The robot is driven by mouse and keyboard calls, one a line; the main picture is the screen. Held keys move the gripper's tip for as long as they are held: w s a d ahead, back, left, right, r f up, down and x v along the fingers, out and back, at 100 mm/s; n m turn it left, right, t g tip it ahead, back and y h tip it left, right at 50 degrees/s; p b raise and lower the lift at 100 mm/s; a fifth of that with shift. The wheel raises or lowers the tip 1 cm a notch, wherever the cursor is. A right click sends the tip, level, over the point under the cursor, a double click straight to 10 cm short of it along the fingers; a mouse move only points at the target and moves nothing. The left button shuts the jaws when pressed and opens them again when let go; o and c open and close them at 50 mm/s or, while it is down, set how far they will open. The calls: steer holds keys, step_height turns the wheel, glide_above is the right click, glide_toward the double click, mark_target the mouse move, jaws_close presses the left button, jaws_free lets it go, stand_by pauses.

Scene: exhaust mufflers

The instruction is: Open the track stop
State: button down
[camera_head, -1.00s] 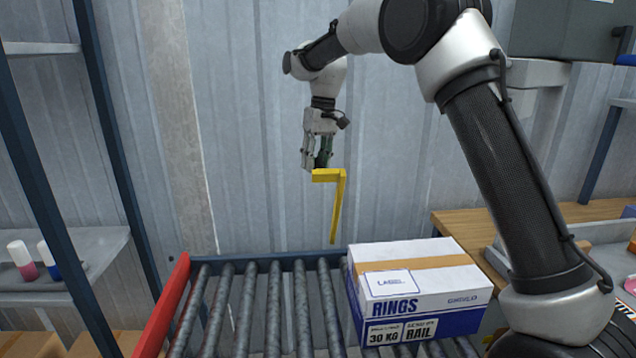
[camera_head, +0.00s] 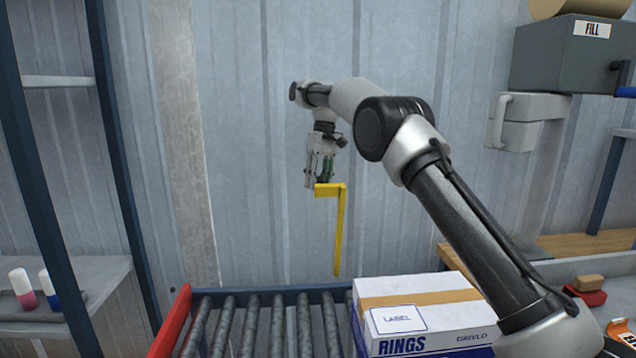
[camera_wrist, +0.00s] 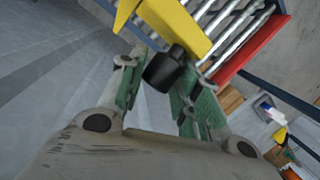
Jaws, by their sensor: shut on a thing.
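The track stop appears to be the yellow angled bar (camera_head: 340,230). It has a short level arm at the top and a long arm running down towards the conveyor's back edge. My gripper (camera_head: 321,181) points down at the free end of the short arm, in front of the metal wall. In the wrist view the yellow bar (camera_wrist: 178,24) ends at a black knob (camera_wrist: 165,69). The green-padded fingers of my gripper (camera_wrist: 157,82) are closed about that knob. The bar's lower joint is not clear.
The roller conveyor (camera_head: 250,320) has a red end bar (camera_head: 172,325) on the left. A white and blue box (camera_head: 420,300) labelled RINGS sits on its right part. A shelf rack (camera_head: 70,280) stands at left; a bench (camera_head: 585,242) is at right.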

steer(key=shift+d+f, duration=0.4)
steer(key=c, duration=1.3)
jaws_free()
steer(key=shift+o, duration=0.9)
steer(key=shift+w+d, duration=0.1)
steer(key=shift+w, duration=0.05)
steer(key=shift+r, duration=0.1)
steer(key=shift+a+r, duration=0.1)
steer(key=shift+a, duration=0.15)
